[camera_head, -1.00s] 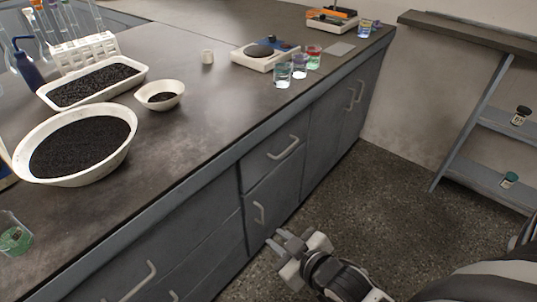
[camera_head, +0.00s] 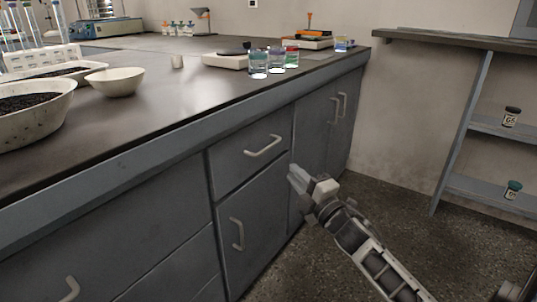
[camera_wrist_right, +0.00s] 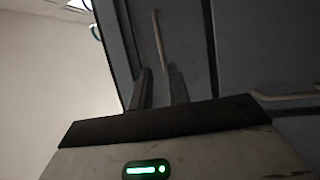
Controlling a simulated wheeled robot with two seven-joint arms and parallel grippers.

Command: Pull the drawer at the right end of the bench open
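The drawer (camera_head: 228,160) near the right end of the bench is a shut grey front with a pale bar handle (camera_head: 263,146). My right gripper (camera_head: 294,178) is in front of the bench, right of and a little below this handle, apart from it. In the right wrist view its two fingers (camera_wrist_right: 162,90) stand apart with nothing between them. A horizontal bar handle (camera_wrist_right: 290,98) shows at the right edge there, clear of the fingers. My left gripper is in neither view.
A cupboard door with an upright handle (camera_head: 237,234) is below the drawer. Taller doors with upright handles (camera_head: 334,110) are to its right. Beakers (camera_head: 259,64) stand near the bench edge above. A shelf unit (camera_head: 470,120) stands at right; floor between is clear.

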